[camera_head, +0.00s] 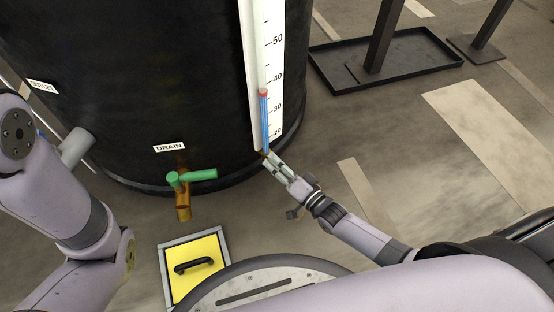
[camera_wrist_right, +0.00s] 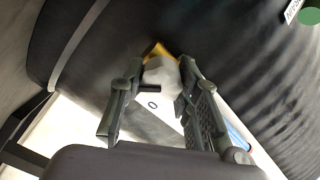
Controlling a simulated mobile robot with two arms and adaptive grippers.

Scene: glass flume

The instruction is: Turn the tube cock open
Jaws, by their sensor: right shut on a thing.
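The tube cock sits at the foot of the blue-filled sight tube (camera_head: 264,120) on the black tank, mostly hidden by my right gripper in the head view. In the right wrist view its brass body (camera_wrist_right: 155,50) shows beyond the fingertips, with a pale rounded piece (camera_wrist_right: 160,75) between the fingers. My right gripper (camera_head: 269,159) is shut on this pale piece, which I take for the cock's handle. The fingers also show in the right wrist view (camera_wrist_right: 160,65). Which way the handle points is hard to tell. My left arm shows at the left, but its gripper is out of view.
A white scale (camera_head: 277,60) runs up the tank behind the tube. A brass drain tap (camera_head: 183,207) with a green handle (camera_head: 198,175) sticks out to the left. A yellow hatch (camera_head: 205,255) lies below it. A black tray (camera_head: 400,70) stands at the upper right.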

